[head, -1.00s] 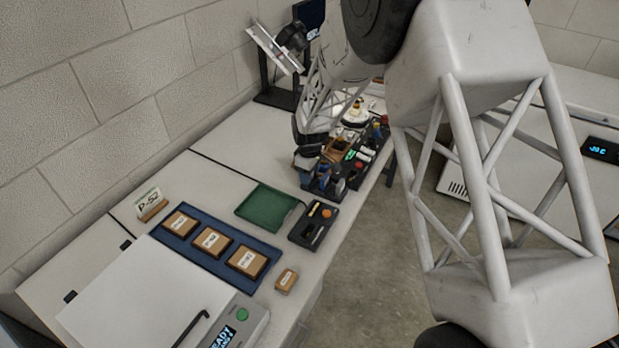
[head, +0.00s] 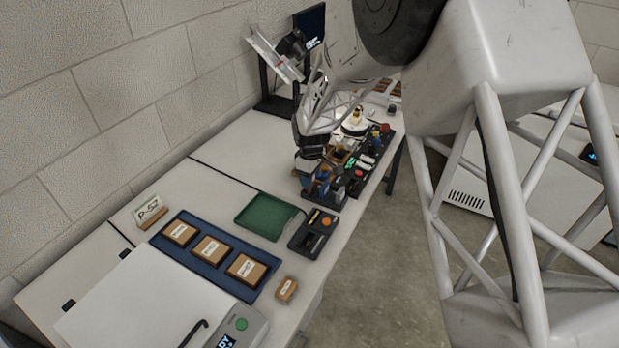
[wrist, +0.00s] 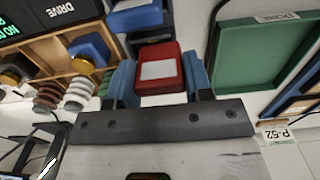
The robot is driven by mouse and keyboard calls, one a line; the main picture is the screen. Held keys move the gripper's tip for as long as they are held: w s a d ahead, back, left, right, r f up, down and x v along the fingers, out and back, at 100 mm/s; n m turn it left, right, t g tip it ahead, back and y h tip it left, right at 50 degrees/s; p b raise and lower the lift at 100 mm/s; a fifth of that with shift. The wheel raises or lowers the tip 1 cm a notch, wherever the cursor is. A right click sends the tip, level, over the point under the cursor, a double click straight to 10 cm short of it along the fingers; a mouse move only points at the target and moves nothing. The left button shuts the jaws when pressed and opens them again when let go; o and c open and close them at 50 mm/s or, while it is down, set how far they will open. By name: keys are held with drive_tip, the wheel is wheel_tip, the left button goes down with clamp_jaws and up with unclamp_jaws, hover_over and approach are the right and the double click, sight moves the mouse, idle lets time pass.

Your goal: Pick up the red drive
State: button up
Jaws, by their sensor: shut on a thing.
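The red drive (wrist: 160,70), a small red block with a blank white label, sits between the two blue finger pads of my gripper (wrist: 159,82) in the wrist view. The pads press on its left and right sides, so my gripper is shut on it. In the head view my gripper (head: 312,168) is over the dark organizer at the far part of the bench. The drive cannot be made out there, and its underside is hidden in the wrist view.
A green tray (head: 267,214) lies beside the organizer, with a small black tray (head: 304,241) in front of it. A blue mat (head: 204,270) holds labelled boxes. In the wrist view, a wooden compartment tray (wrist: 62,62) with knobs and a blue block (wrist: 137,18) are close by.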

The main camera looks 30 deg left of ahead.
drive_tip(key=s+d, duration=0.3)
drive_tip(key=s+d+r, duration=0.1)
drive_tip(key=s+d, duration=0.2)
drive_tip(key=s, duration=0.1)
drive_tip(key=s+d, duration=0.3)
drive_tip(key=shift+s+d+r, duration=0.2)
drive_tip(key=shift+s+d, duration=0.05)
drive_tip(key=shift+s, duration=0.15)
idle(0.5)
